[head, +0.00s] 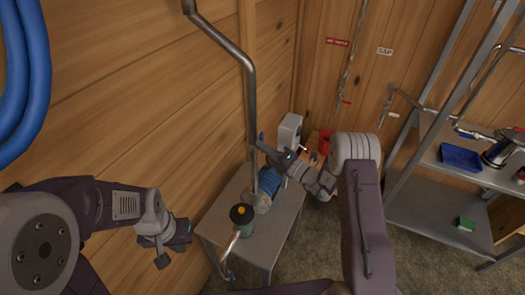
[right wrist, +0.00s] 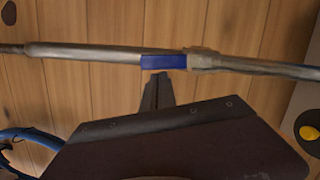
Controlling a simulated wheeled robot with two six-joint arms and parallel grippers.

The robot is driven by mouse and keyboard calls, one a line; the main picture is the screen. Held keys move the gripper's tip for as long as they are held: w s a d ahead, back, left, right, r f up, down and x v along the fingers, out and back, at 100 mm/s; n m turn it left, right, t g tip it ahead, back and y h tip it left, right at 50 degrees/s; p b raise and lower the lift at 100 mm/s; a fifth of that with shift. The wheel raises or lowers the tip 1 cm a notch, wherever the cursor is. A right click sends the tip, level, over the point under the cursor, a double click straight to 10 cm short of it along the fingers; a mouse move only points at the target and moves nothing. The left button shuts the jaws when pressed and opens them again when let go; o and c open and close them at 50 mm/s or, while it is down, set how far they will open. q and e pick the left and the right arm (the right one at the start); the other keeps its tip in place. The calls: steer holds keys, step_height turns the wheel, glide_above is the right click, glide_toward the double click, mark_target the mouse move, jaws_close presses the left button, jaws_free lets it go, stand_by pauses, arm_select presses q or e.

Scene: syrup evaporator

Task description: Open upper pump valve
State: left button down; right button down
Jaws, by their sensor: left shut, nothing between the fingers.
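The valve's blue handle (head: 261,138) is on the metal pipe (head: 250,90) above the pump table. In the right wrist view the blue handle (right wrist: 163,62) lies along the pipe (right wrist: 90,52). My right gripper (head: 256,146) is close to the handle in the head view. In the right wrist view its fingertips (right wrist: 158,78) are together, just below the handle in the picture; I see nothing between them, and cannot tell whether they touch it. My left gripper (head: 188,230) is shut and empty, apart from the pipe, left of the table.
A blue hose (head: 35,80) hangs at the left wall. A metal shelf (head: 430,215) stands at the right.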

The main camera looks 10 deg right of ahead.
steer(key=shift+w+r, duration=0.1)
steer(key=shift+r, duration=0.05)
steer(key=shift+d, duration=0.1)
stand_by(0.4)
steer(key=b+v, duration=0.4)
steer(key=v, duration=0.5)
